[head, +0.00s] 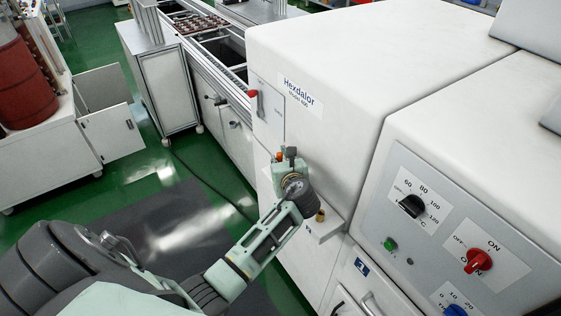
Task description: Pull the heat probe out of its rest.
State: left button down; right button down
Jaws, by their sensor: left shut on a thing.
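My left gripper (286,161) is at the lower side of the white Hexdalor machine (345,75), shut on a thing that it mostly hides. A small orange-red part (279,156) shows at its fingers; I take it to be the heat probe, but its shape cannot be made out. A white ledge (327,231) juts from the machine's side just below my wrist, with a small brass-coloured piece (320,215) on it. Whether the probe still sits in its rest is hidden. My right gripper is not in view.
A control panel with a black dial (412,206), a red switch (479,260) and a green button (390,244) is at right. A red-handled lever (253,94) sticks out above my gripper. A conveyor (225,50) stands behind.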

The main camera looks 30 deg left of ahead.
pick_arm(q)
jog(key=shift+r, duration=1.8)
jog(key=shift+r, duration=0.2)
jog(key=shift+r, duration=1.3)
jog(key=shift+r, duration=0.15)
notch_tip(320, 180, up, 7)
dwell(0.4)
